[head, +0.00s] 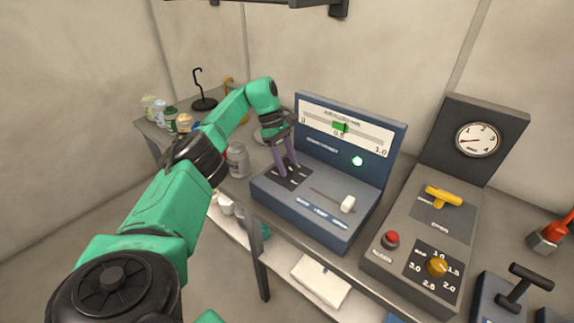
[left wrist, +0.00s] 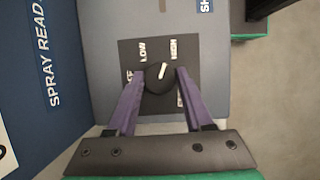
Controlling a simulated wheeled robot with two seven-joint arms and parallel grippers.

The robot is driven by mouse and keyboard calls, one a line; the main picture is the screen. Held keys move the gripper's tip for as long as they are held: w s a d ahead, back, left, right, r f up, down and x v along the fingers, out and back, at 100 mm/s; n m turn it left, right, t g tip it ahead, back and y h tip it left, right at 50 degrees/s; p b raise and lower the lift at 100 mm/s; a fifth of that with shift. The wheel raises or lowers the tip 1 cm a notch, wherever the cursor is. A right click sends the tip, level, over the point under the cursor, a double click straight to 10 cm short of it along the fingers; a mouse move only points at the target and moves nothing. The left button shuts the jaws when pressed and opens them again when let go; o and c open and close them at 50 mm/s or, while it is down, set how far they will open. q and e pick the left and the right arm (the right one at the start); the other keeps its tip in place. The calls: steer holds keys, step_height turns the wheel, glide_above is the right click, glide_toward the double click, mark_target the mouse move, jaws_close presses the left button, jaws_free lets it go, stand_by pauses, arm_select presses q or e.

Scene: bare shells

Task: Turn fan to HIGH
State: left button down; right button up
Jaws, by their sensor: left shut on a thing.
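A round black knob (left wrist: 158,78) with a white pointer mark sits on a dark plate (left wrist: 188,88) on the blue-grey console (head: 322,215). The plate has LOW and HIGH labels, with other labels partly hidden by the fingers. The white mark slants up and right in the left wrist view, roughly towards HIGH. My left gripper (head: 287,170) reaches down to this plate from above. Its purple fingers are shut on the knob, one on each side, as the left wrist view (left wrist: 160,88) shows. In the head view the fingers hide the knob. My right gripper is not in view.
The console's upright panel has a gauge (head: 345,128) with a green marker near 0.5 and a lit green lamp (head: 357,161). A grey console with a yellow handle (head: 443,196) stands further right. Jars (head: 238,160) stand left.

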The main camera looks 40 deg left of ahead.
arm_select(q)
steer(key=shift+w+m+g, duration=0.1)
steer(key=shift+m+g, duration=0.2)
steer(key=shift+m, duration=0.4)
steer(key=shift+b, duration=0.3)
steer(key=shift+c, duration=1.5)
jaws_free()
